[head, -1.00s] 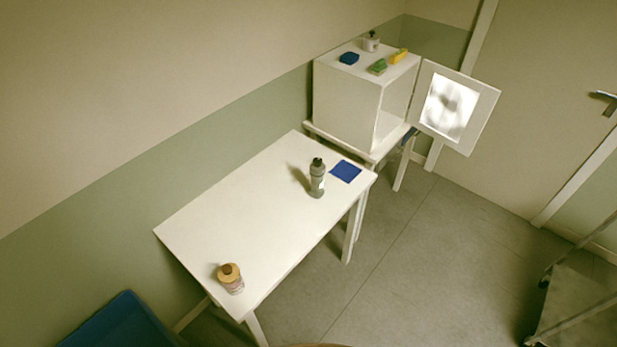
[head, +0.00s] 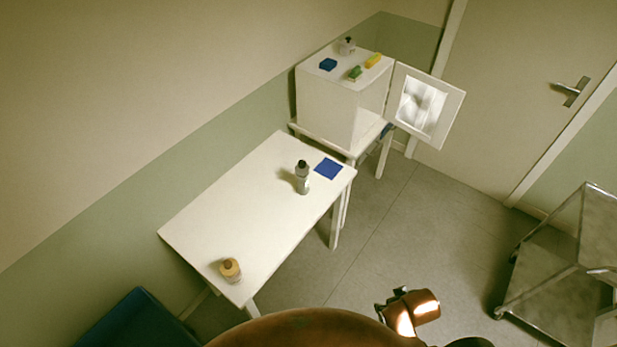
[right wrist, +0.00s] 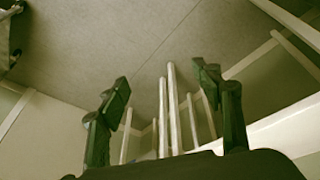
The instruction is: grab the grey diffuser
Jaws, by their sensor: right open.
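The grey diffuser (head: 302,180) is a grey bottle with a dark cap, standing upright towards the far end of the white table (head: 225,215), beside a flat blue square (head: 328,169). My right gripper (right wrist: 163,88) is open in the right wrist view, with its two dark fingers apart and nothing between them. Floor and pale legs show beyond it, and the grey diffuser is not in that view. A copper-coloured part of my arm shows at the bottom of the head view, away from the table. My left gripper is in neither view.
A bottle with a tan top (head: 230,270) stands at the table's near end. Behind stands a white cabinet (head: 325,105) with its door open; a bottle (head: 347,46) and small coloured items lie on top. A trolley (head: 560,265) stands right. Floor between is clear.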

